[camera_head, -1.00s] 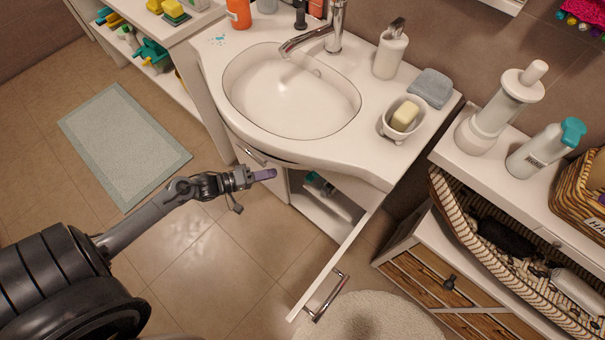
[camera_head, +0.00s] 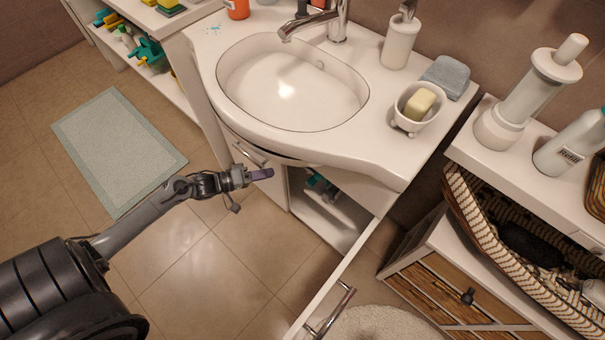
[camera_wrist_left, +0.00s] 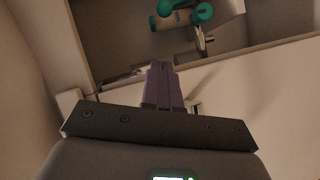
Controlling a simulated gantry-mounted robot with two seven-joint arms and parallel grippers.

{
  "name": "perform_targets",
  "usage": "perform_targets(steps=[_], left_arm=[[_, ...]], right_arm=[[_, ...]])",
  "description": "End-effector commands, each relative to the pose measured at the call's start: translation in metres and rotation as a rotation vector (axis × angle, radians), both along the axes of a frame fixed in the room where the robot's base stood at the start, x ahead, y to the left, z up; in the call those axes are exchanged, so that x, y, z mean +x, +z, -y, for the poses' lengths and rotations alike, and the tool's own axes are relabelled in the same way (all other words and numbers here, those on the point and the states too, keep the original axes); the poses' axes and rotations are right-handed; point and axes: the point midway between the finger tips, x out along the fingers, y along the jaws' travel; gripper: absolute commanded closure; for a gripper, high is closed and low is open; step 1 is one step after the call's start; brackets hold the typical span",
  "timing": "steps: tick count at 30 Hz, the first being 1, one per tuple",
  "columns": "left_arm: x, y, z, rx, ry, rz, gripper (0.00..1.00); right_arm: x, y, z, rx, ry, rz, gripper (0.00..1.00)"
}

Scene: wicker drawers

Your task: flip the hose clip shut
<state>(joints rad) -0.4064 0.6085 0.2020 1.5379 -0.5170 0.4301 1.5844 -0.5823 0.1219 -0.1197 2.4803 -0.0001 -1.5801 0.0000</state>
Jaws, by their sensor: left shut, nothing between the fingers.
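I cannot make out a hose clip in either view. My left gripper (camera_head: 262,174) has purple fingers, shut and empty, in front of the sink cabinet just below the counter edge. In the left wrist view the shut fingers (camera_wrist_left: 163,84) point toward the open cabinet. Inside the cabinet lies a teal and white item (camera_head: 319,184). It also shows at the top of the left wrist view (camera_wrist_left: 182,15), beyond the fingertips and apart from them. My right gripper is not in view.
The cabinet's right door (camera_head: 343,277) stands open, with a metal handle (camera_head: 332,312). The closed left door's handle (camera_head: 246,152) is close to my gripper. The counter (camera_head: 300,154) overhangs. A wicker-drawer unit (camera_head: 435,292) stands right.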

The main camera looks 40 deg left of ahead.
Motion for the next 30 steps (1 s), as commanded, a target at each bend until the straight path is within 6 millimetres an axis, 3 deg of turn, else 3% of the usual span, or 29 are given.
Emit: perform_targets(steps=[8,23,30], left_arm=[[0.015,-0.006,0.008,0.000,-0.001,0.002,1.00],[0.091,-0.025,0.047,0.000,-0.001,0.004,1.00],[0.095,-0.035,0.073,-0.001,0.000,0.000,1.00]], right_arm=[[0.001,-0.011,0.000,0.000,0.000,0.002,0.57],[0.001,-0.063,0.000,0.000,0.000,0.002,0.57],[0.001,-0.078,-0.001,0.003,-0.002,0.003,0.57]])
